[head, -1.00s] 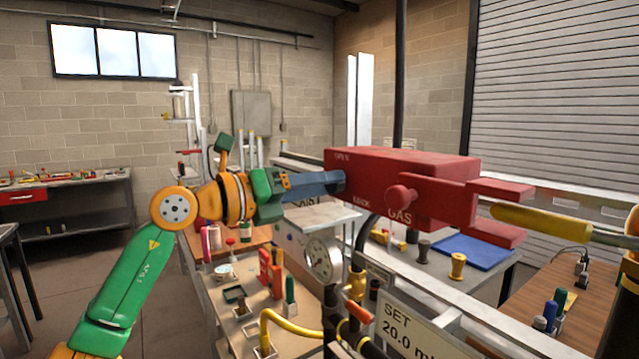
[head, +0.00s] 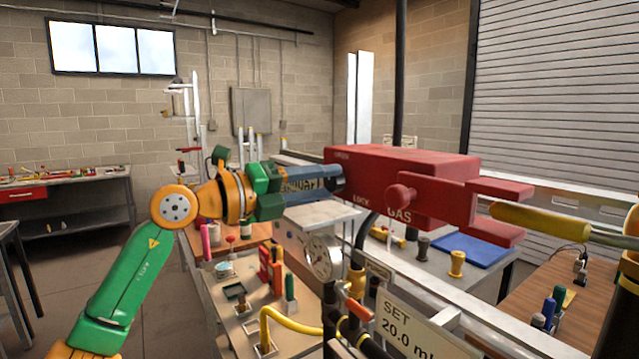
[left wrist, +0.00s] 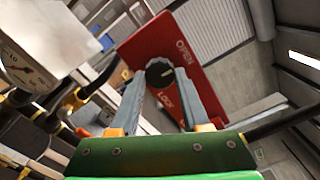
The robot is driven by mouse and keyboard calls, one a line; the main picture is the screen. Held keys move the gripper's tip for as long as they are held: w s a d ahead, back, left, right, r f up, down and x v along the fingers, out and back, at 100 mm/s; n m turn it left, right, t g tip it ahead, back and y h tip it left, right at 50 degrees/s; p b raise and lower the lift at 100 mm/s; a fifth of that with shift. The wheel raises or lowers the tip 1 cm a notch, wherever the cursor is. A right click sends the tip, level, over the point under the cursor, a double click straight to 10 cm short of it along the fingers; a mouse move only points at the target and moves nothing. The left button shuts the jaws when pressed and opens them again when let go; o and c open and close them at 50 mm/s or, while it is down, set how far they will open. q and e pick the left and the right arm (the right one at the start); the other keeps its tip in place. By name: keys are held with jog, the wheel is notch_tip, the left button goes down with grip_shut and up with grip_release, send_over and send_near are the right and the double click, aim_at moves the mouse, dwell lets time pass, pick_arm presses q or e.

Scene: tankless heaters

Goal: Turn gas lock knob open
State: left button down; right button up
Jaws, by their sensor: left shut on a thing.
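The red gas lock box (head: 400,165) hangs at centre, with LOCK and GAS lettering on its front and a round red knob there. In the left wrist view its red face (left wrist: 190,75) carries the words OPEN and LOCK. A round dark knob (left wrist: 159,72) with a white mark sits beside these words; the mark points roughly right, between them. My left gripper (head: 335,178) comes in from the left against the box's left end. In the left wrist view its fingertips (left wrist: 160,80) are shut on the knob from both sides. My right gripper does not show.
A yellow pipe (head: 540,224) meets the red prongs on the box's right. Below stand a pressure gauge (head: 319,257), a SET sign (head: 408,325) and a yellow hose (head: 290,322). Benches with tools and a blue mat (head: 470,250) lie behind. Floor is clear at left.

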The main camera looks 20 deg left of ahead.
pick_arm(q)
jog(key=shift+a+r, duration=0.1)
jog(key=shift+r, duration=0.2)
jog(key=c, duration=0.8)
grip_release()
jog(key=o, duration=0.4)
jog(key=shift+c, duration=0.2)
jog(key=shift+o, duration=0.3)
jog(key=shift+w+f, duration=0.15)
jog(key=shift+f, duration=0.05)
jog(key=shift+f, duration=0.1)
jog(key=b+v, duration=0.3)
jog(key=v, duration=0.4)
jog(key=shift+b, duration=0.3)
